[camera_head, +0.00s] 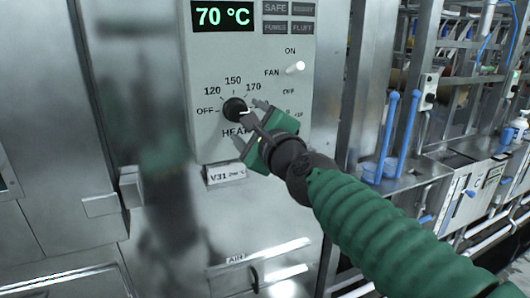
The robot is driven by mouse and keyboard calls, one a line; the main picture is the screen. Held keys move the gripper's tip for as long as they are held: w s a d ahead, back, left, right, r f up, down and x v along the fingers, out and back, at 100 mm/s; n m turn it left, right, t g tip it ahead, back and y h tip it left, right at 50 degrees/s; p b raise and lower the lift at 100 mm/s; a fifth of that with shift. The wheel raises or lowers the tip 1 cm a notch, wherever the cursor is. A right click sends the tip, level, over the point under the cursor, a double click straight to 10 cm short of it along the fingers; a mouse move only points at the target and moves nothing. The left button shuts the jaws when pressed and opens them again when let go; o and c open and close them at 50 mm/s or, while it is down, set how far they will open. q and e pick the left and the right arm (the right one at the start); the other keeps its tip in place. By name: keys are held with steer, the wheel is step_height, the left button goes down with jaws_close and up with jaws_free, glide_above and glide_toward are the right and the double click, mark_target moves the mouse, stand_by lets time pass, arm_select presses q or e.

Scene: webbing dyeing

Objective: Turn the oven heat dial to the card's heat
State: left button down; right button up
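The black round heat dial (234,108) is on the pale oven panel (212,70), above the word HEAT. OFF, 120, 150 and 170 are printed around it. A light mark at the dial's edge faces right, past 170; any label there is hidden or unclear. My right gripper (251,125) is at the dial's lower right, its green fingers spread apart. I cannot tell whether it touches the dial. A small white card (226,174) below reads V31 and a small figure in °C that is too blurred to read. My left gripper is out of view.
A display (222,16) above the dial reads 70 °C. A white fan switch (295,68) sits to the upper right, near ON. An AIR control (254,278) is low on the panel. Blue-handled tools (388,130) and machinery stand at the right.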

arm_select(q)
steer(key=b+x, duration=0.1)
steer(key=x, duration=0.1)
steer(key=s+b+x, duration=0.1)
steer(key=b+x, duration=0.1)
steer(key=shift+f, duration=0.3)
arm_select(e)
steer(key=v, duration=1)
steer(key=shift+s+d, duration=0.2)
steer(key=shift+s, duration=0.15)
